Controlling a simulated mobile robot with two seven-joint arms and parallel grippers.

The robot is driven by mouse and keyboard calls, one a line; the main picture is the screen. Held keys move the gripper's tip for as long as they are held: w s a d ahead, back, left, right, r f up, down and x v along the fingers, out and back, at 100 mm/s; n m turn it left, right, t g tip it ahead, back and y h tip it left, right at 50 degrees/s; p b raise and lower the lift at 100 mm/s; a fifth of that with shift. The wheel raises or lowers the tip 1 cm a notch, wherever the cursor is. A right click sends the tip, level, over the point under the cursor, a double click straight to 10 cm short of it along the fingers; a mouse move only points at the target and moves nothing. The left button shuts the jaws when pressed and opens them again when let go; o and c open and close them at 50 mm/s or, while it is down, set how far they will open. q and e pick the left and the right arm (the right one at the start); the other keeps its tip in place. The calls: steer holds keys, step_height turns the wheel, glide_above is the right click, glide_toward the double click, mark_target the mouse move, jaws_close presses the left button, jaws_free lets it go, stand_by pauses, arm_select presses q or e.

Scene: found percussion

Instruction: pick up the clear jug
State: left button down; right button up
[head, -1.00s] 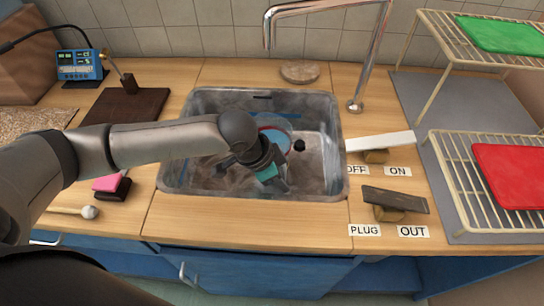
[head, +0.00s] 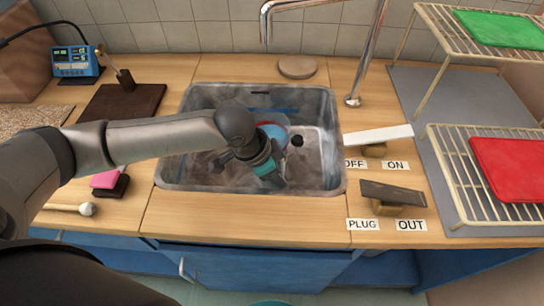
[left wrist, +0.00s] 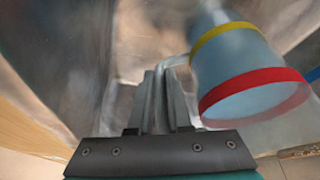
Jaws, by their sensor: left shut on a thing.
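The clear jug (left wrist: 238,72) looks pale blue and see-through, with a yellow band and a red band, in the left wrist view. In the head view part of it (head: 274,132) shows inside the sink, partly hidden behind my left wrist. My left gripper (left wrist: 160,88) is shut on the jug's thin handle, with the jug's body just right of the fingers. In the head view my left gripper (head: 268,176) is low over the sink, and its fingertips are hard to make out. Whether the jug touches the sink floor cannot be told. My right gripper is not seen.
The metal sink (head: 338,168) surrounds the jug, under a tall tap (head: 367,55). A white lever (head: 378,136) and a dark lever (head: 392,194) stand right of it. A wire rack (head: 458,190) is at far right. A pink sponge (head: 105,180) and a mallet (head: 87,209) lie left.

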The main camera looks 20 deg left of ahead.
arm_select(q)
steer(key=shift+w+r, duration=0.1)
steer(key=shift+r, duration=0.15)
